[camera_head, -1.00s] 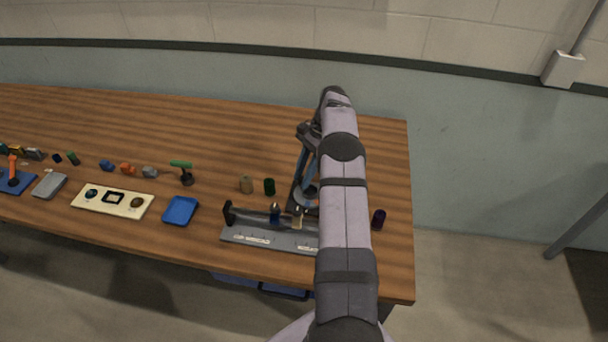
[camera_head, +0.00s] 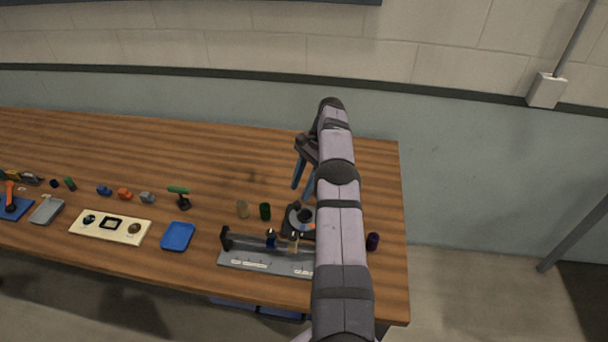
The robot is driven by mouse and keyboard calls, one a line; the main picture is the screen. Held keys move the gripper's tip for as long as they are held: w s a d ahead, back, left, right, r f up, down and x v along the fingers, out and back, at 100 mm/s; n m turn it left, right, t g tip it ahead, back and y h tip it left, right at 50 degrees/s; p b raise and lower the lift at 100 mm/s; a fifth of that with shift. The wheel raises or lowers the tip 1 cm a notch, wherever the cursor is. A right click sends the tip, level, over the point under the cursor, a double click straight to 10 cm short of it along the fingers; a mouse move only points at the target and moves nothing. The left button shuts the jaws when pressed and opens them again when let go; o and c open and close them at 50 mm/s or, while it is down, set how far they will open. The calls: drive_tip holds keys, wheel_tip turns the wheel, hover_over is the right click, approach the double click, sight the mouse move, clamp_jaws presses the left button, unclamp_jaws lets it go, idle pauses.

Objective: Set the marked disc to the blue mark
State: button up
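A dark round fixture (camera_head: 298,221) stands behind the grey rail stand, partly hidden by my arm. It carries a grey disc with a small orange-red patch (camera_head: 309,227) near its right side. I cannot make out a blue mark on it. My gripper (camera_head: 302,192) points down above and behind the fixture. Its two bluish fingers are apart, with nothing seen between them, and they look clear of the disc. The grey rail stand (camera_head: 262,262) has white labels, a small blue-topped piece (camera_head: 271,238) and a cream piece (camera_head: 293,243); my arm hides its right end.
Green (camera_head: 265,211) and tan (camera_head: 242,209) cylinders stand left of the fixture, and a dark purple one (camera_head: 372,241) to the right. A blue tray (camera_head: 178,237), a cream panel (camera_head: 111,228) and several small parts lie left. The back of the table is clear.

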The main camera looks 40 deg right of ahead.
drive_tip(key=shift+p+v, duration=1.05)
drive_tip(key=shift+v, duration=0.15)
